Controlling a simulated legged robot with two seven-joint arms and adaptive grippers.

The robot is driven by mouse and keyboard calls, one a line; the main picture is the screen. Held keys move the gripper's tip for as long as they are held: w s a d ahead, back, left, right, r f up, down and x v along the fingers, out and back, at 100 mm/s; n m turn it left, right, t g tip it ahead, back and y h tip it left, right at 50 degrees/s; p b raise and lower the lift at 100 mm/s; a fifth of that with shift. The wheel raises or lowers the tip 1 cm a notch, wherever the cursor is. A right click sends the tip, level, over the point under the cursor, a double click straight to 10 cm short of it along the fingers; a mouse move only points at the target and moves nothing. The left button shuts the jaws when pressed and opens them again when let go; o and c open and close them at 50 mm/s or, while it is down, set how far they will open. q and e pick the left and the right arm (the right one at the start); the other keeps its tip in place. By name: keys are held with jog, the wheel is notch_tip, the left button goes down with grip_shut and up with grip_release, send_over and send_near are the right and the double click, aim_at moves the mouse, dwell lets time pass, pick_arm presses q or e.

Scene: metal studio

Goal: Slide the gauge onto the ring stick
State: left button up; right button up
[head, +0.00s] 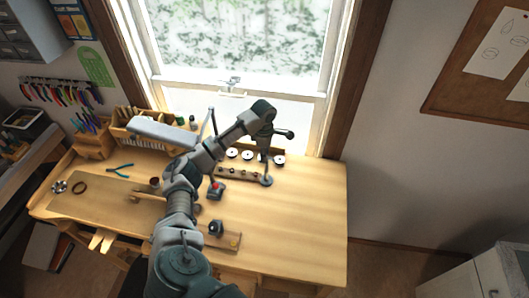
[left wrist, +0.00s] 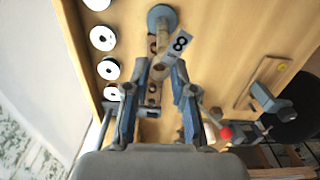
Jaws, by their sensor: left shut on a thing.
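The ring stick (head: 266,181) stands upright on a round grey-blue base near the back right of the bench. In the left wrist view the stick (left wrist: 162,42) rises from its base towards my gripper. My left gripper (head: 267,142) is above the stick, pointing down. The gauge lies close beside or over the stick's upper end. I cannot tell whether the stick passes through it. The right gripper is not in view.
A red-topped tool (head: 216,190) and a dark clamp on a board (head: 216,228) are nearer. The bench's right side (head: 310,215) is clear.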

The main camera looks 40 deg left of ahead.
pick_arm(q)
jog(key=shift+f, duration=0.4)
jog(key=shift+f, duration=0.5)
jog(key=shift+s+f, duration=0.1)
jog(key=shift+f, duration=0.1)
grip_shut()
jog(key=o, duration=0.7)
grip_release()
jog(key=shift+o, duration=1.1)
jog(key=shift+a+f, duration=0.1)
jog(key=shift+a, duration=0.15)
